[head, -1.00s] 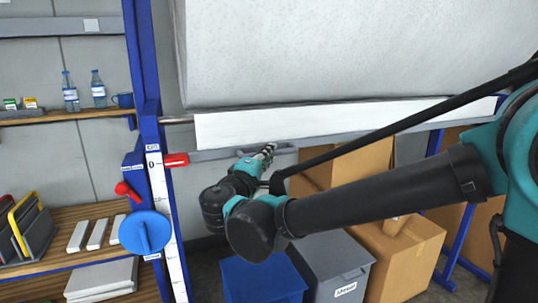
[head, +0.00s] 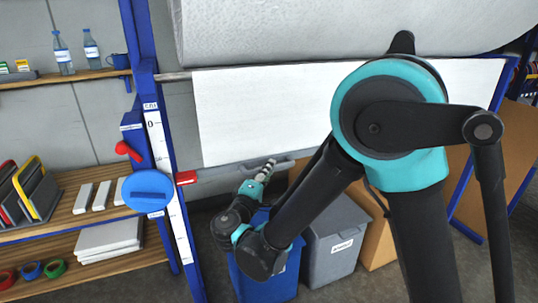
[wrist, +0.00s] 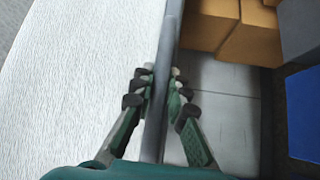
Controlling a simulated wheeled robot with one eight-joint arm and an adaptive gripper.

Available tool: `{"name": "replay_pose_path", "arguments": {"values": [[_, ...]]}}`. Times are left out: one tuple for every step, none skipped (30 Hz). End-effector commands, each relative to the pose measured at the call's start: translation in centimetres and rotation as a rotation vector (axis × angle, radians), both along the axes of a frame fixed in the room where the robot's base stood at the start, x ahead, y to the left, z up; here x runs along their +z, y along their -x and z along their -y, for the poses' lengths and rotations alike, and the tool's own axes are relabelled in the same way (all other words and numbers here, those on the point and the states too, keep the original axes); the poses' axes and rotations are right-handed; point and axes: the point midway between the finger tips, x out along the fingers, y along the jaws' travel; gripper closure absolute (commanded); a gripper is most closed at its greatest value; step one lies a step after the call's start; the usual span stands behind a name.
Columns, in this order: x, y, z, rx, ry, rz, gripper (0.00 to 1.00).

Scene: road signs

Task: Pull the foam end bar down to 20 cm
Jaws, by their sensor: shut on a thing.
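The white foam sheet (head: 255,115) hangs from the big roll (head: 330,28). Its grey end bar (head: 222,172) runs along the lower edge, with a red pointer (head: 186,178) at its left end. The pointer sits clearly below the 0 mark of the white scale (head: 166,165); I cannot read its exact value. My gripper (head: 268,166) is at the bar's grey handle (head: 285,164). In the wrist view my gripper (wrist: 158,88) has its fingers on both sides of the grey bar (wrist: 170,45), shut on it. My arm hides the bar's right part.
A blue disc (head: 148,190) with a level grip and a red lever (head: 128,151) are on the blue post. A blue bin (head: 245,280), a grey bin (head: 332,245) and cardboard boxes (head: 378,235) stand below the bar. Shelves (head: 85,195) are at left.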

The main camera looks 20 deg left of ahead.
Motion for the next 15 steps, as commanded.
{"name": "replay_pose_path", "arguments": {"values": [[-0.6,0.0,-0.1,0.001,0.000,0.000,1.00],[-0.9,0.0,0.0,0.001,0.000,0.000,1.00],[-1.1,0.0,0.0,0.001,0.000,0.000,1.00],[-1.3,0.0,-0.1,0.001,0.000,0.000,1.00],[-1.5,0.0,-0.1,0.001,0.000,0.000,1.00],[-1.6,0.0,-0.1,0.001,0.000,0.000,1.00],[-1.7,0.0,-0.1,0.001,0.000,0.000,1.00],[-1.8,0.0,0.0,0.001,0.000,0.000,1.00],[-1.8,0.0,0.0,0.001,0.000,0.000,1.00],[-1.9,0.0,0.0,0.001,0.000,0.000,1.00],[-1.9,0.0,0.0,0.001,0.000,0.000,1.00],[-1.9,0.0,0.0,0.001,0.000,0.000,1.00],[-1.9,0.0,0.0,0.001,0.000,0.000,1.00],[-1.9,0.0,0.0,0.001,0.000,0.000,1.00],[-1.9,0.0,0.0,0.001,0.000,0.000,1.00]]}}
